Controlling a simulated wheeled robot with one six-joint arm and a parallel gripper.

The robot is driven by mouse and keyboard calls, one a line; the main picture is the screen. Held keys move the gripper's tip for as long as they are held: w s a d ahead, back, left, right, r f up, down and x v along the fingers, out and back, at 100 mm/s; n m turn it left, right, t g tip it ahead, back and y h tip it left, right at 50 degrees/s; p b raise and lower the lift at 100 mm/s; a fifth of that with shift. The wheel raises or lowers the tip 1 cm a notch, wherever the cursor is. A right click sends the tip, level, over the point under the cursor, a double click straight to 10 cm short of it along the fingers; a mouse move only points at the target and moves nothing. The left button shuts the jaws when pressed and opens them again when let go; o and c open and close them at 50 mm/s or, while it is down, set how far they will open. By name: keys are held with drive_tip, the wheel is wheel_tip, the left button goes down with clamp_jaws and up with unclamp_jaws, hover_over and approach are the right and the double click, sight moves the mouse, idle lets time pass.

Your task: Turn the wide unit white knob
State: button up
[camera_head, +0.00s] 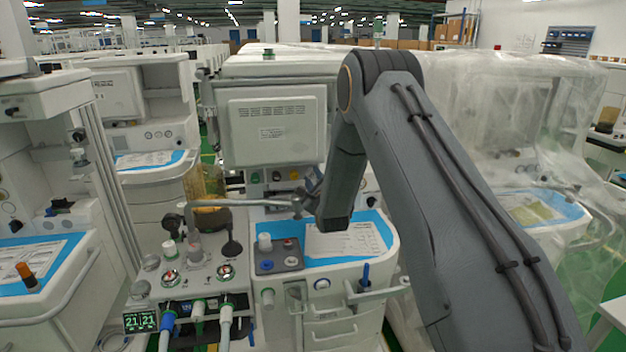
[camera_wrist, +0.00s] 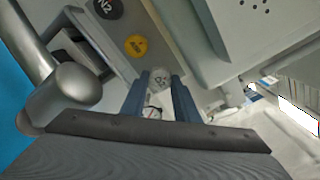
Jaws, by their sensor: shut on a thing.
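There my arm partly hides the gripper, and I cannot make out the grip on the knob.
A yellow knob (camera_wrist: 136,45) and a black knob (camera_wrist: 107,8) sit beside the white one. A grey metal arm with a rounded end (camera_wrist: 78,87) is close on the left in the wrist view. A blue-topped worktop (camera_head: 375,228) with a paper lies below my gripper. A plastic-wrapped unit (camera_head: 530,125) stands on the right.

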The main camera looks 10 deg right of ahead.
drive_tip(key=n+b, duration=0.4)
drive_tip(key=n, duration=0.1)
drive_tip(key=shift+f+n, duration=0.1)
drive_tip(key=shift+n, duration=0.2)
drive_tip(key=n+b, duration=0.4)
drive_tip(key=n, duration=0.1)
drive_tip(key=n+b, duration=0.3)
drive_tip(key=n, duration=0.3)
drive_tip(key=shift+b, duration=0.35)
drive_tip(key=n+b, duration=0.3)
drive_tip(key=n, duration=0.3)
drive_tip(key=shift+r, duration=0.2)
drive_tip(key=n+b, duration=0.3)
drive_tip(key=n, duration=0.3)
drive_tip(key=shift+a+n, duration=0.15)
drive_tip(key=shift+n, duration=0.15)
drive_tip(key=n+b, duration=0.3)
drive_tip(key=n, duration=0.4)
drive_tip(key=n+b, duration=0.2)
drive_tip(key=n, duration=0.3)
drive_tip(key=shift+a+n, duration=0.1)
drive_tip(key=shift+n, duration=0.2)
drive_tip(key=n+b, duration=0.1)
drive_tip(key=n, duration=0.3)
drive_tip(key=shift+f, duration=0.1)
drive_tip(key=shift+n, duration=0.4)
